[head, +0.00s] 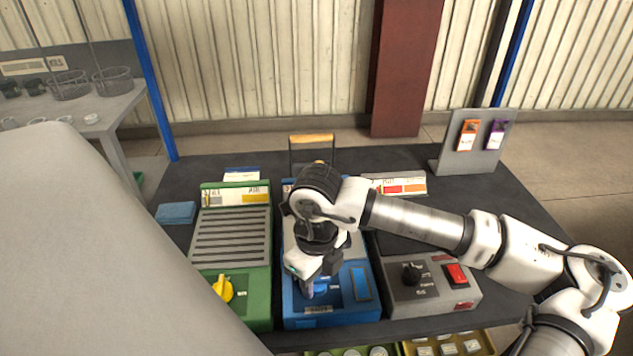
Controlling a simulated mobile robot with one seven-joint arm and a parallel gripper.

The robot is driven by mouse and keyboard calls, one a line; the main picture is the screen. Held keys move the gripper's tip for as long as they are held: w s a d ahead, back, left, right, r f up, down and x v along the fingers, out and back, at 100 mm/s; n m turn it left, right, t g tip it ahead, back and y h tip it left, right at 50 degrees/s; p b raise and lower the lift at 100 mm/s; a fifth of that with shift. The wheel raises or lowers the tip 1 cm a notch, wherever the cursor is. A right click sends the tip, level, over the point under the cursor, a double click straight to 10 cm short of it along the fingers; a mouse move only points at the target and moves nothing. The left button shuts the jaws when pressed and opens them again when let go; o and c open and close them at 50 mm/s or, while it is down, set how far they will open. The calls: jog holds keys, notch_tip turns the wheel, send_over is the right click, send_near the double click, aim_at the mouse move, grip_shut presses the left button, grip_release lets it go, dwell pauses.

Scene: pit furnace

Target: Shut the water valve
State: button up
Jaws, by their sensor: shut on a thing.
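A blue unit (335,313) stands at the front middle of the dark table. A blue knob (322,286), the likely water valve, sits on its front panel, mostly hidden by my gripper. My gripper (308,290) reaches down over the panel and is shut on the blue knob. The knob's exact angle is hidden. A small label is on the unit's front edge, too small to read.
Left is a green unit (246,285) with a yellow knob (222,288). Right is a grey box (436,291) with a black dial (411,272) and a red switch (456,273). A grey stand (475,160) holds orange and purple tags at the back right.

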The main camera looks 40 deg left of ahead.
jog(key=shift+f+b, duration=0.15)
jog(key=shift+b, duration=0.2)
jog(key=n+b, duration=0.3)
jog(key=shift+f+b, duration=0.2)
jog(key=shift+b, duration=0.2)
jog(key=n+b, duration=0.4)
jog(key=n, duration=0.1)
jog(key=shift+r+b, duration=0.15)
jog(key=shift+b, duration=0.2)
jog(key=n+b, duration=0.2)
jog(key=n, duration=0.2)
jog(key=shift+r+n, duration=0.1)
jog(key=shift+n, duration=0.3)
jog(key=shift+r+n+b, duration=0.1)
jog(key=shift+n+b, duration=0.7)
jog(key=shift+n, duration=1.7)
jog(key=o, duration=1)
